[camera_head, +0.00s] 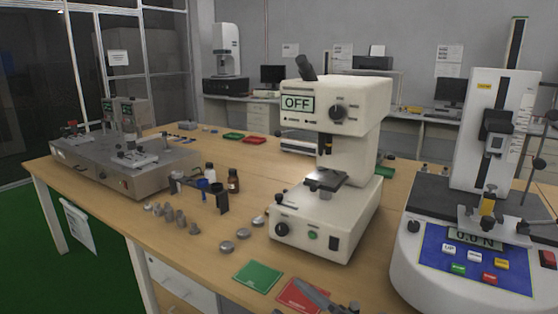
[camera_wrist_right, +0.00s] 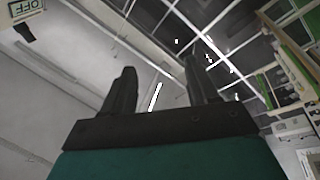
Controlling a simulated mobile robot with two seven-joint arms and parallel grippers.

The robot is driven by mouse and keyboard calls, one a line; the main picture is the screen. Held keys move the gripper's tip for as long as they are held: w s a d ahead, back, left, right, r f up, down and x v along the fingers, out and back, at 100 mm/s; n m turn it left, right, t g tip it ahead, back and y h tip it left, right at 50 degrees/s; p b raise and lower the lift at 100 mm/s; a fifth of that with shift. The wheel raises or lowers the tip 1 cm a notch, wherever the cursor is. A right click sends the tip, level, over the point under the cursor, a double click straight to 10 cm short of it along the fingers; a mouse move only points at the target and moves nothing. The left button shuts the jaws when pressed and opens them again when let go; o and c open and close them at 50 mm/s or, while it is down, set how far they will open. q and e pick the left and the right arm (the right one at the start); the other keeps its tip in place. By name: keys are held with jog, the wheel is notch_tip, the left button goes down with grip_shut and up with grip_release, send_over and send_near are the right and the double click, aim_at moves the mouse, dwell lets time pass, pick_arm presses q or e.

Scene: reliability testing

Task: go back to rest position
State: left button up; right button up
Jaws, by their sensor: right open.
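My right gripper (camera_wrist_right: 163,72) is open in the right wrist view. Its two dark fingers stand apart with nothing between them, and ceiling and wall show behind them. In the head view a grey, finger-like part, apparently of my right gripper (camera_head: 322,298), shows at the bottom edge, in front of a red mat (camera_head: 292,300); most of it is cut off. My left gripper does not show.
A white tester with an OFF display (camera_head: 297,103) stands mid-table. A larger tester (camera_head: 478,140) reading 0.0 N stands right. A metal box (camera_head: 125,165) sits left. Green floor (camera_head: 40,250) is clear at left.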

jog(key=s+d+f+m+g+h, duration=0.1)
jog(key=s+d+f+m+h, duration=0.6)
jog(key=f, duration=0.3)
jog(key=s+d+f+m+g+h, duration=0.1)
jog(key=s+d+f+m+h, duration=0.6)
jog(key=s+f+m, duration=0.2)
jog(key=shift+d+f+m+g, duration=0.3)
jog(key=shift+d+f+m, duration=0.1)
jog(key=shift+f, duration=0.55)
